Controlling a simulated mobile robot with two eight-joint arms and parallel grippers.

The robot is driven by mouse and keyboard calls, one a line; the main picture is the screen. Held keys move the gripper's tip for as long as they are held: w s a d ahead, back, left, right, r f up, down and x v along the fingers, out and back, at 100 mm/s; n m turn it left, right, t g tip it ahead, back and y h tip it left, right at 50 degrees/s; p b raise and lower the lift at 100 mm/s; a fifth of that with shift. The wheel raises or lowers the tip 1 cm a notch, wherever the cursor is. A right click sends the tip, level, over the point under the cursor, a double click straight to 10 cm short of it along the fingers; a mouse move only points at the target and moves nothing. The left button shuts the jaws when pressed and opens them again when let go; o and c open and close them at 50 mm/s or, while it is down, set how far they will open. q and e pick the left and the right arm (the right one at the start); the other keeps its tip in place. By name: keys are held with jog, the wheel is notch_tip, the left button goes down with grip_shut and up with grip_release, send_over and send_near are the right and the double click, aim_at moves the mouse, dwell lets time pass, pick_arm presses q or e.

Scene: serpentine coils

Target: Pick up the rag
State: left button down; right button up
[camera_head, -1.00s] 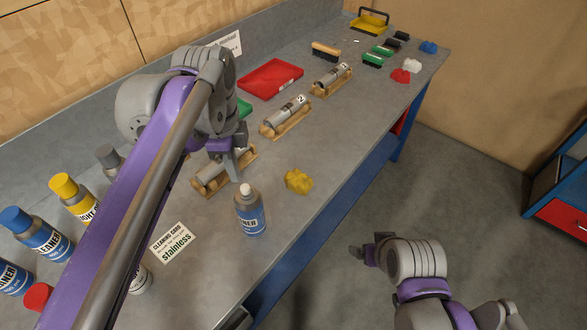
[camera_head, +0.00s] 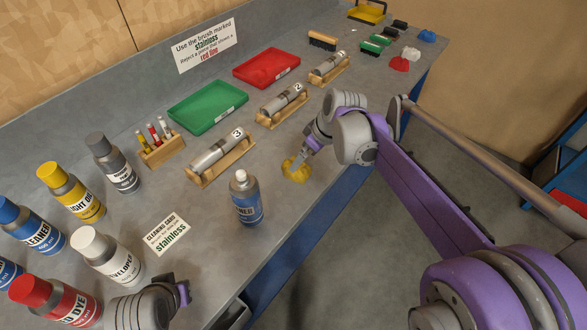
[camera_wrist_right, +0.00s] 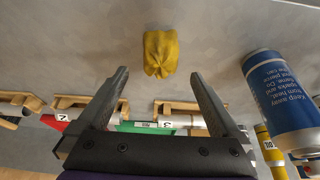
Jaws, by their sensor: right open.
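The yellow rag (camera_head: 296,172) lies crumpled on the bench near its front edge, right of the blue-labelled cleaner can (camera_head: 247,200). My right gripper (camera_head: 299,160) is at the rag in the head view, partly covering it. In the right wrist view the right gripper (camera_wrist_right: 158,85) is open, and the rag (camera_wrist_right: 160,54) lies beyond the fingertips, roughly centred between them, with nothing between the fingers. The blue can (camera_wrist_right: 279,100) stands to the right there. My left gripper (camera_head: 183,292) is low at the bench's front edge; its fingers are too unclear to read.
Several spray cans (camera_head: 70,195) stand at the left. Numbered cylinders on wooden cradles (camera_head: 222,158) lie behind the rag. A green tray (camera_head: 208,105) and a red tray (camera_head: 266,66) sit at the back. A cleaning card (camera_head: 166,231) lies left of the can.

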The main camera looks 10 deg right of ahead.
jog(key=x, duration=0.6)
jog(key=shift+w+a+f, duration=0.25)
jog(key=shift+a, duration=0.05)
jog(key=c, duration=1.2)
jog(key=shift+r, duration=0.1)
jog(key=shift+c, duration=0.2)
notch_tip(320, 180, up, 10)
jog(key=shift+f+p, duration=0.1)
jog(key=shift+p, duration=0.2)
jog(key=o, duration=0.7)
jog(key=c, duration=0.5)
